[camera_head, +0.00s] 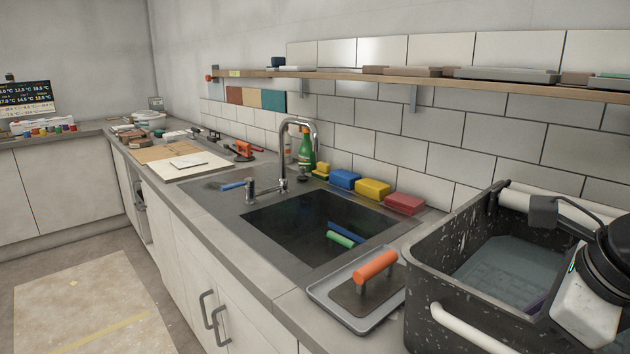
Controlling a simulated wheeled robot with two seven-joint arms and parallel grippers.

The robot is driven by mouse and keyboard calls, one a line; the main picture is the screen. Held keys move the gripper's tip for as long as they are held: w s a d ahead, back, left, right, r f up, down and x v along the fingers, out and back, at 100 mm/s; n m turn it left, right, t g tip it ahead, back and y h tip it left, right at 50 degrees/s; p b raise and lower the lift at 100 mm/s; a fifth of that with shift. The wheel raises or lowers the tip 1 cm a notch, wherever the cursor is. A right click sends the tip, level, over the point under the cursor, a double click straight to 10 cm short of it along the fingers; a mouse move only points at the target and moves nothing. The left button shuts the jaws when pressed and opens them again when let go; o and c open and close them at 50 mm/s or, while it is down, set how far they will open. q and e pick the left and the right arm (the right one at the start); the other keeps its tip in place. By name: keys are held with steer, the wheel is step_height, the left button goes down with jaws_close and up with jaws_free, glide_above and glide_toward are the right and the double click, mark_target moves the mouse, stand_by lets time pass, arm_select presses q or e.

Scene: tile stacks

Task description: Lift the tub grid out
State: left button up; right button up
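The black, white-speckled tub (415,300) stands on the counter at the right, cut off by the lower right of the view. White rollers (470,333) run along its near and far sides. A flat blue-grey surface (505,270) with faint lines shows inside, low in the tub. I cannot tell whether this is the grid itself or water over it. A white and black part at the right edge hides the tub's right side. It may be my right arm, but no gripper fingers show on it. My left gripper is not in view.
A grey tray with an orange-handled float (375,266) sits close left of the tub. Left of that is a dark sink (275,225) with a tap (283,160). Coloured sponges (372,189) line the wall. A wooden shelf (430,80) runs above the tub.

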jaws_close()
steer(key=shift+r, duration=0.45)
stand_by(0.4)
